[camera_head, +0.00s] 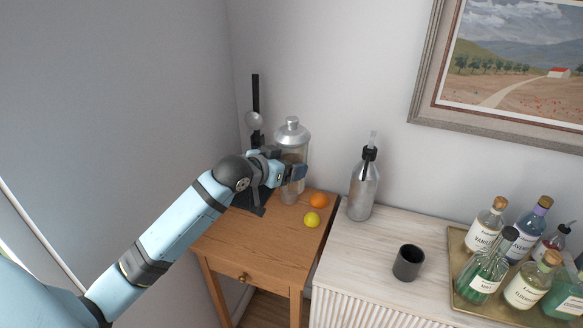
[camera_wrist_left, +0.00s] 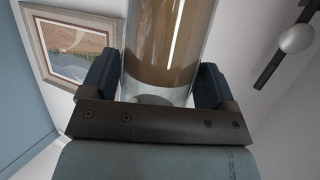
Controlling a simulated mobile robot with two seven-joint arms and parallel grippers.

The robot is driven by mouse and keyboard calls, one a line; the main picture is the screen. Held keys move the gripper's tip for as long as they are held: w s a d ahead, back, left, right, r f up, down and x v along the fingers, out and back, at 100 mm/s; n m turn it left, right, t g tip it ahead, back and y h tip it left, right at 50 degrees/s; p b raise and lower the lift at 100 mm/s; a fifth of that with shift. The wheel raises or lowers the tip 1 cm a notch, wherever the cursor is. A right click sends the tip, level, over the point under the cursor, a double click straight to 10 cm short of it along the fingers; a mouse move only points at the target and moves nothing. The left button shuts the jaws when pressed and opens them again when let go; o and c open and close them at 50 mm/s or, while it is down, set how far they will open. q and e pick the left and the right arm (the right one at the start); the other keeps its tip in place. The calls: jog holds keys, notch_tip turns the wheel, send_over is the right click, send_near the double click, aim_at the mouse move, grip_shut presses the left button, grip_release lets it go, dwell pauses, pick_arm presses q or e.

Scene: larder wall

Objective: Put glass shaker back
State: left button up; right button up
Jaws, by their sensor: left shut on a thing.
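The glass shaker (camera_head: 292,137) is a clear cylinder with a silver cap, upright at the back of the small wooden table (camera_head: 265,245). My left gripper (camera_head: 290,172) is shut on its lower body. In the left wrist view the shaker's glass (camera_wrist_left: 168,50) stands between the two dark finger pads of the gripper (camera_wrist_left: 160,85). The gripper hides part of the shaker, and I cannot tell whether its base touches the table. My right gripper is not in view.
An orange (camera_head: 318,200) and a lemon (camera_head: 311,219) lie close right of the shaker. A dark stand (camera_head: 256,110) rises behind left. A siphon bottle (camera_head: 362,185), a dark cup (camera_head: 408,262) and a tray (camera_head: 457,262) of bottles stand on the white cabinet (camera_head: 350,262).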

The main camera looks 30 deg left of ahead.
aim_at(282, 191)
pick_arm(q)
jog(key=shift+m+h, duration=0.4)
jog(key=shift+h, duration=0.1)
jog(key=f+b, duration=0.3)
jog(key=b, duration=0.1)
jog(key=f+b, duration=0.3)
jog(key=f, duration=0.1)
jog(key=shift+s+a+f+b, duration=0.2)
jog(key=shift+f+b, duration=0.1)
jog(key=shift+b, duration=0.1)
jog(key=shift+f, duration=0.3)
notch_tip(282, 191, down, 18)
jog(key=shift+f+p, duration=0.25)
jog(key=shift+p, duration=0.2)
jog(key=shift+f, duration=0.4)
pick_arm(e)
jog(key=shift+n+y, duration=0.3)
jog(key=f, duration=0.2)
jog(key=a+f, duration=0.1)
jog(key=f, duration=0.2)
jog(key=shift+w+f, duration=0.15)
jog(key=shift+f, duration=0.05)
